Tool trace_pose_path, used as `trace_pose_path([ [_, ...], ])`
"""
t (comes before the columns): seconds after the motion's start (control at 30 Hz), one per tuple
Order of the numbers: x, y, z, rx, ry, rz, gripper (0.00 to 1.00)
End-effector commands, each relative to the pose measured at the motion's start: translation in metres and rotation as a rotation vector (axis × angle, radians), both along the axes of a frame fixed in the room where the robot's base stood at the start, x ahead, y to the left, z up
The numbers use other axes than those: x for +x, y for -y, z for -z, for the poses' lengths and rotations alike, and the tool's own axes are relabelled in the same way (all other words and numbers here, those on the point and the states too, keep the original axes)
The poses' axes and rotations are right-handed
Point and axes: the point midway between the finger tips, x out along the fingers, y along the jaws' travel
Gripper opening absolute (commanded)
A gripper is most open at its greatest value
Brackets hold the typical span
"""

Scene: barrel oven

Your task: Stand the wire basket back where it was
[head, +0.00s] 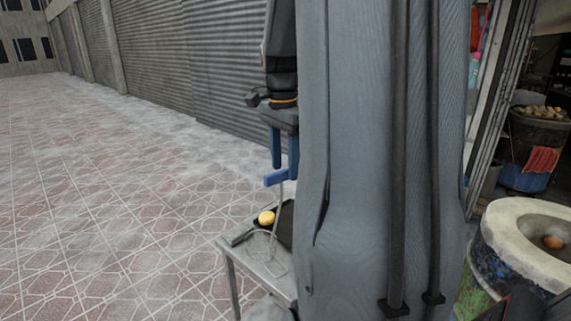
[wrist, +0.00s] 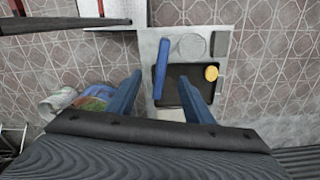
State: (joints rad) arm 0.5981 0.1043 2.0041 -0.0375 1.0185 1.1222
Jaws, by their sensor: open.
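The wire basket has a blue handle (head: 275,179) on a thin upright rod, with a round wire part (head: 262,244) low down at the small table. It appears upright. In the wrist view its blue handle (wrist: 162,62) lies between my fingers from above, and the pale wire ring (wrist: 190,46) is beside it. My gripper (head: 284,168) points down just above the handle, with its two blue fingers apart. In the wrist view my gripper (wrist: 160,76) is open and holds nothing. A small gap seems to separate fingertips and handle.
The small table (head: 231,261) carries a black tray (wrist: 172,97) with a yellow round item (wrist: 211,73), and a dark grey block (wrist: 221,44). Paved floor at left is clear. My column hides the middle.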

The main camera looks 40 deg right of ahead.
Motion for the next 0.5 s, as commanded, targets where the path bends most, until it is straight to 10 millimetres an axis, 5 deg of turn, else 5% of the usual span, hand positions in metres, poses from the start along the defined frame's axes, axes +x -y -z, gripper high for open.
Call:
trace_pose_path([
  [0.5,0.000,-0.001,-0.025,0.000,0.001,0.000,0.47],
])
